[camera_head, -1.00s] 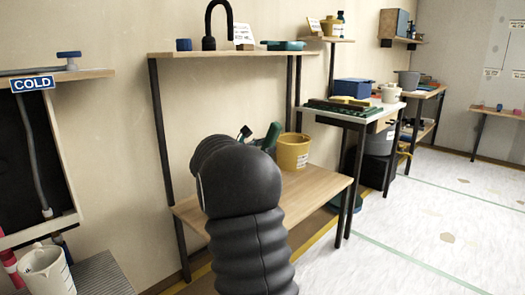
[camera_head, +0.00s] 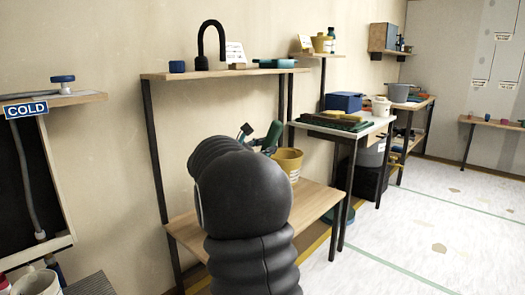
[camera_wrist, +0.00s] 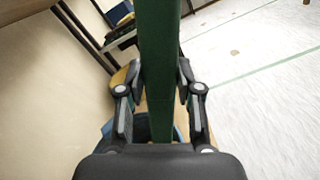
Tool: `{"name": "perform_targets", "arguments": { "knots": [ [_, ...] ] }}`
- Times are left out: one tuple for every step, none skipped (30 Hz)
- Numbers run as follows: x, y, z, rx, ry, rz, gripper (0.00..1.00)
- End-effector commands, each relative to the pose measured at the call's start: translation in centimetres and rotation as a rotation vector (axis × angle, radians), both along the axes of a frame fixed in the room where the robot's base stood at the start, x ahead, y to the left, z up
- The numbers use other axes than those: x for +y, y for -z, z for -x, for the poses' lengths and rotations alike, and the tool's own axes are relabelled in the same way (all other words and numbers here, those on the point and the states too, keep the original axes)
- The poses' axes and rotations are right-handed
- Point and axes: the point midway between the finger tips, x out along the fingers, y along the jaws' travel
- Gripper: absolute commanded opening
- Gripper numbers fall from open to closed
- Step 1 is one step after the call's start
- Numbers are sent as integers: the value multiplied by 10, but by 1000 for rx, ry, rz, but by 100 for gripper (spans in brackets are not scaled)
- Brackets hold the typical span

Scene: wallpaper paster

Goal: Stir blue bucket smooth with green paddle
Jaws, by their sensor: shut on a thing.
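My gripper (camera_wrist: 158,95) is shut on the green paddle (camera_wrist: 160,50), whose long handle runs up through the middle of the wrist view. The paddle's green end (camera_head: 271,137) also shows past my black arm in the head view. Blue patches (camera_wrist: 181,122) show beside and behind the fingers in the wrist view; they look like part of the blue bucket, mostly hidden. I cannot tell whether the paddle's lower end is inside it. In the head view my arm hides that spot.
A yellow bucket (camera_head: 289,161) stands on the wooden bench (camera_head: 312,200), just right of my arm. A shelf (camera_head: 215,73) with a black hooked pipe is above. A table (camera_head: 371,130) with a blue box stands to the right. Open pale floor (camera_head: 400,230) lies at the right.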

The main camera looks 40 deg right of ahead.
Motion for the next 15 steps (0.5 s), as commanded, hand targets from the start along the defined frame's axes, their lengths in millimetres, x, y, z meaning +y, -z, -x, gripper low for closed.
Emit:
{"name": "perform_targets", "arguments": {
  "knots": [
    [-1,-7,3,0,2,1,0],
    [-1,-9,4,1,3,1,0],
    [-1,-12,5,0,3,1,0],
    [-1,-14,6,0,3,1,0],
    [-1,-17,7,0,3,1,0],
    [-1,-20,9,-1,3,1,0],
    [-1,-22,10,-1,2,1,0],
    [-1,-25,11,-1,1,0,0],
    [-1,-28,12,-1,1,0,0],
    [-2,-30,13,-1,1,0,0],
    [-2,-32,15,0,1,0,0],
    [-2,-35,16,0,1,0,0],
    [-2,-37,17,0,2,0,0],
    [-2,-39,18,0,2,0,0],
    [-2,-43,20,0,2,0,0]
  ]
}}
